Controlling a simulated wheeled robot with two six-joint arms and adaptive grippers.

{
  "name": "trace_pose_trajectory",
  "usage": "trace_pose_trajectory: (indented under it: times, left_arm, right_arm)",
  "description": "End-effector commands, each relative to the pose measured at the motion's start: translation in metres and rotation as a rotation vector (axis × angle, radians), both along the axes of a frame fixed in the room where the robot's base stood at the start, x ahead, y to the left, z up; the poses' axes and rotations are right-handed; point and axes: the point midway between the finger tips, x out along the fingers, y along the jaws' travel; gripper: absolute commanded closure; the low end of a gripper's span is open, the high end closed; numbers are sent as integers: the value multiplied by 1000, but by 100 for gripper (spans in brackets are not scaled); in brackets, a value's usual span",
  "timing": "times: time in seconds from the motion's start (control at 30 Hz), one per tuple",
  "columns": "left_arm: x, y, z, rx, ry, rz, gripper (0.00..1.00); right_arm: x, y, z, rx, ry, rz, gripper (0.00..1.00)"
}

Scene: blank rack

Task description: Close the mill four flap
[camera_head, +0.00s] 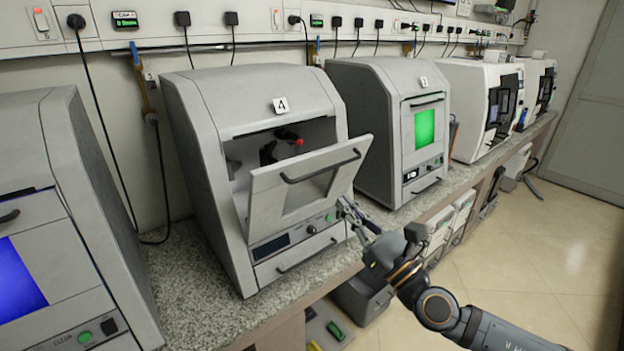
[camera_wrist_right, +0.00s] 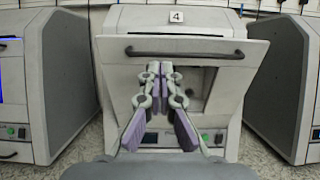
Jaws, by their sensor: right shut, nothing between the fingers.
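Mill four (camera_head: 250,130) is a grey box-shaped machine with a "4" label, standing on the speckled counter. Its flap (camera_head: 300,185) is a grey panel with a window and a dark handle (camera_head: 320,168). The flap is tilted outward from the opening, with its top edge away from the body, and the dark interior shows above it. My right gripper (camera_head: 345,207) is shut and empty, close to the flap's lower right side in the head view. In the right wrist view the gripper (camera_wrist_right: 154,70) points at the flap (camera_wrist_right: 225,90), below the handle (camera_wrist_right: 185,53). Contact cannot be told. My left gripper is not in view.
Another mill (camera_head: 390,125) with a green screen stands to the right, with a narrow gap between. A machine with a blue screen (camera_head: 20,280) stands at the left. Cables hang from the wall behind. Grey bins (camera_head: 365,298) sit under the counter; the floor at right is clear.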

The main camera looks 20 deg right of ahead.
Motion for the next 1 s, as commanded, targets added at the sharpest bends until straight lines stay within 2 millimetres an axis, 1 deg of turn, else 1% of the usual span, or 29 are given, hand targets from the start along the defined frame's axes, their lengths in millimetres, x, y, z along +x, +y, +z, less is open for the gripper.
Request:
trace_pose_trajectory:
  times: [0.03,0.1,0.2,0.43,0.5,0.63,0.73,0.9,1.0]
  left_arm:
    - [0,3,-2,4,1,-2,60]
    - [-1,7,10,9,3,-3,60]
    - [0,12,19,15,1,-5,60]
    - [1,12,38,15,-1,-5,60]
    - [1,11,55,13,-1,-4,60]
    - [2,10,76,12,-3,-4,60]
    - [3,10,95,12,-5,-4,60]
    - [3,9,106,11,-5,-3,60]
    - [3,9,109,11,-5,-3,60]
  right_arm:
    - [4,0,3,8,-5,-1,100]
    - [8,-2,7,4,6,-13,100]
    - [14,-2,8,1,10,-18,100]
    - [25,10,17,10,-6,2,100]
    - [34,10,24,8,-5,-4,100]
    - [47,18,30,9,-3,2,100]
    - [67,24,38,8,-3,0,100]
    - [90,33,41,3,-3,3,100]
    - [98,36,42,0,-3,3,100]
